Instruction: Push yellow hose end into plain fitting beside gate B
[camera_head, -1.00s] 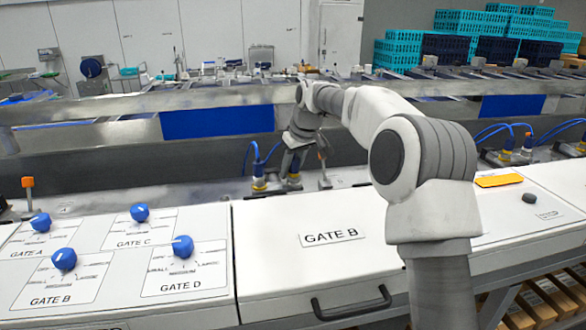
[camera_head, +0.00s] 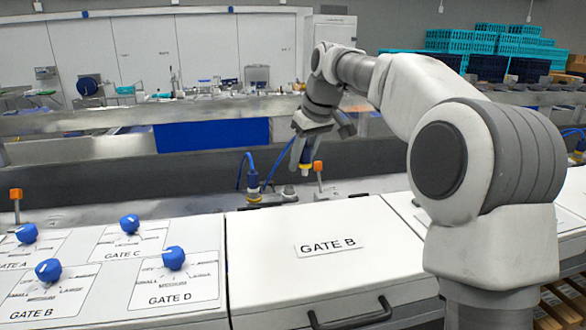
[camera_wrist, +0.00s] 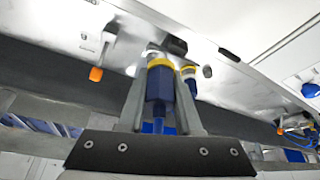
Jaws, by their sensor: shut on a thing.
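My gripper (camera_head: 304,152) is shut on a blue hose end with a yellow collar (camera_head: 305,165), above the metal deck behind the GATE B lid (camera_head: 318,265). The wrist view shows this hose end (camera_wrist: 160,84) between both fingers, its yellow collar and pale tip facing away from the gripper. The tip looks clear of the deck in the head view. A second blue hose end with a yellow collar (camera_head: 253,184) stands upright at the deck to the left; it also shows in the wrist view (camera_wrist: 190,80). I cannot make out the plain fitting clearly.
An orange-topped lever (camera_head: 318,168) stands just right of the held hose end. Another orange lever (camera_head: 15,195) is at far left. A panel with blue knobs (camera_head: 129,224) lies left of the lid. A metal rail (camera_head: 90,122) runs behind the deck.

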